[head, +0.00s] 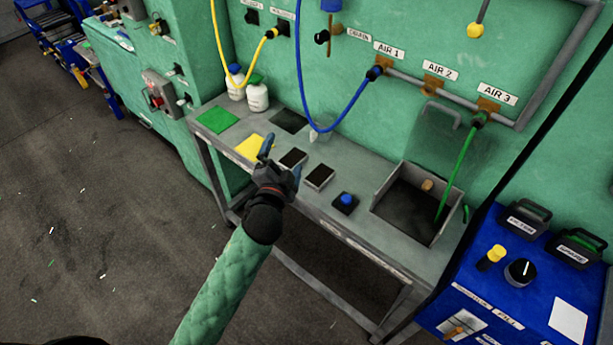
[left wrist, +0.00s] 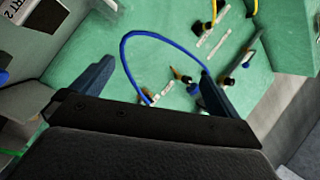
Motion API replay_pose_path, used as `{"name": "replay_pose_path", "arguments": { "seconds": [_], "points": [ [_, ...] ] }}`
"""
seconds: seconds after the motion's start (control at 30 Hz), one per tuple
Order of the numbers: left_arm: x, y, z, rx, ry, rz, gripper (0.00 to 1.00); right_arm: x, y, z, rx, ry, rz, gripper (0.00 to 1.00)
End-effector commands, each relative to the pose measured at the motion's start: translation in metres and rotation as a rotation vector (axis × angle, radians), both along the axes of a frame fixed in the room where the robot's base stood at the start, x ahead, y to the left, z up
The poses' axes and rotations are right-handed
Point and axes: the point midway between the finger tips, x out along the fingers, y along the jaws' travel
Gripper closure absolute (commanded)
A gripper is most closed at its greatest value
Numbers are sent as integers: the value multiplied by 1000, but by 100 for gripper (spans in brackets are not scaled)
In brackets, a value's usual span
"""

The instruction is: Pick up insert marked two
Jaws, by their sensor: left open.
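A white label ending in "RT 2" (left wrist: 18,14) shows at the upper left edge of the left wrist view, beside a dark grey piece (left wrist: 45,18). The rest of the label is cut off. In the head view two dark-topped blocks, one left (head: 293,158) and one right (head: 319,176), lie on the grey bench; I cannot read a mark on either. My left gripper (head: 280,157) is open over the bench's front part, just left of these blocks. Its blue fingers stand apart and empty in the left wrist view (left wrist: 157,68). My right gripper is not in view.
Hoses hang at the wall. A blue console (head: 505,275) stands right.

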Motion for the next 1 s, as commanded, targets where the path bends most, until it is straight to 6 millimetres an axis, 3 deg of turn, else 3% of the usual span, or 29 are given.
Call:
{"name": "replay_pose_path", "arguments": {
  "seconds": [0.17, 0.3, 0.5, 0.67, 0.77, 0.9, 1.0],
  "points": [
    [16, -42, 51, 167, -242, -114, 0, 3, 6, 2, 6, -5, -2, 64],
    [21, -90, 87, 352, -483, -236, 0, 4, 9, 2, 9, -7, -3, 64],
    [9, -165, 117, 654, -849, -434, 0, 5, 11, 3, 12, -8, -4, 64],
    [-7, -216, 113, 906, -1130, -603, 0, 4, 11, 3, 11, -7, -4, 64],
    [-17, -241, 99, 1067, -1297, -721, 0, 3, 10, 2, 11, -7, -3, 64],
    [-25, -262, 67, 1292, -1517, -900, 0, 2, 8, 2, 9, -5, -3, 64],
    [-25, -265, 38, 1453, -1658, -1044, 0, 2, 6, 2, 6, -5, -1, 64]
  ]
}}
